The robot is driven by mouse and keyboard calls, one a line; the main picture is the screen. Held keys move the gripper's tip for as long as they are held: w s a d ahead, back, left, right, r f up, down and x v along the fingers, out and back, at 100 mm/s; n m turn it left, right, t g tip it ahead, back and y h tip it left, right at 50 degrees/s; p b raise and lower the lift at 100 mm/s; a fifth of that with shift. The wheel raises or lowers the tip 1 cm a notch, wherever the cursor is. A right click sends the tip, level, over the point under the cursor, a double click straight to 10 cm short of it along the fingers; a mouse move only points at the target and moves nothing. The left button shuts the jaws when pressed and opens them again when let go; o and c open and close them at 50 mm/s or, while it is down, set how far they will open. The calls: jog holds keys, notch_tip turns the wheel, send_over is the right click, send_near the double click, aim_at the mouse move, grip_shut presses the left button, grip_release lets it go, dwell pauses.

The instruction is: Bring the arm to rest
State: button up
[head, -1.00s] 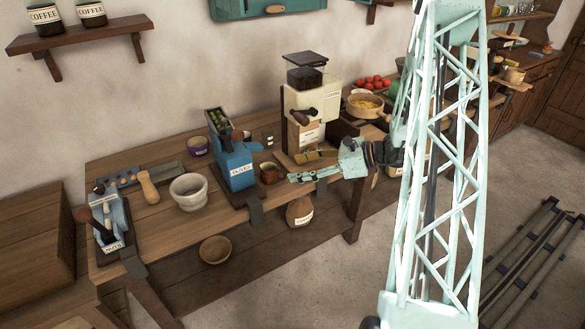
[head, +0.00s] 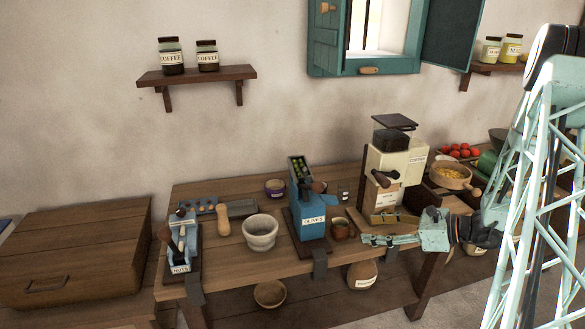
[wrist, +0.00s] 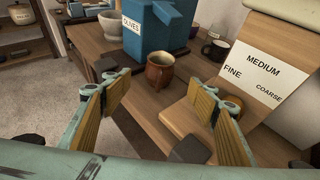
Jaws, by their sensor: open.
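My gripper (head: 392,239) is in front of the coffee grinder at the front edge of the wooden workbench (head: 232,270). Its two fingers are apart with nothing between them; in the wrist view my gripper (wrist: 165,108) shows both fingers spread. A small brown cup (head: 341,229) stands on the bench beyond the fingertips, apart from them; the cup (wrist: 160,70) shows whole in the wrist view. The cream coffee grinder (head: 398,165) stands just behind my gripper. Its label panel (wrist: 260,72) reads medium, fine and coarse. My arm reaches in from the right in the head view.
The blue olives machine (head: 312,215), a stone mortar (head: 260,232) and the nuts device (head: 183,245) stand along the bench. A pan (head: 451,176) and red tomatoes (head: 459,151) are farther right. A jar (head: 362,274) and a bowl (head: 270,293) sit below. Open floor lies at lower right.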

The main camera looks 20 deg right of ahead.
jog(key=shift+r, duration=0.1)
jog(key=s+a+r+n+g+p, duration=0.1)
jog(key=s+a+r+n+g, duration=0.4)
jog(key=a+r, duration=0.6)
jog(key=s+a+r+n+g, duration=0.2)
jog(key=s+a+r+n, duration=0.4)
jog(key=a+r, duration=0.45)
jog(key=s+a+r+n+g+h, duration=0.25)
jog(key=s+a+r+n, duration=0.3)
jog(key=s+a, duration=0.45)
jog(key=s+d+r+n+t+h, duration=0.1)
jog(key=s+r+n+h, duration=0.1)
jog(key=s, duration=0.4)
jog(key=s+r+n+t+h, duration=0.1)
jog(key=s+r+n+h, duration=0.1)
jog(key=s+n, duration=0.3)
jog(key=s+d+r+n+t+h+b, duration=0.1)
jog(key=s+r+n+h, duration=0.1)
jog(key=s, duration=0.4)
jog(key=shift+s+d+r+n+t+h, duration=0.3)
jog(key=shift+s+r+n+t+h, duration=0.05)
jog(key=shift+r+n, duration=0.55)
dwell(0.6)
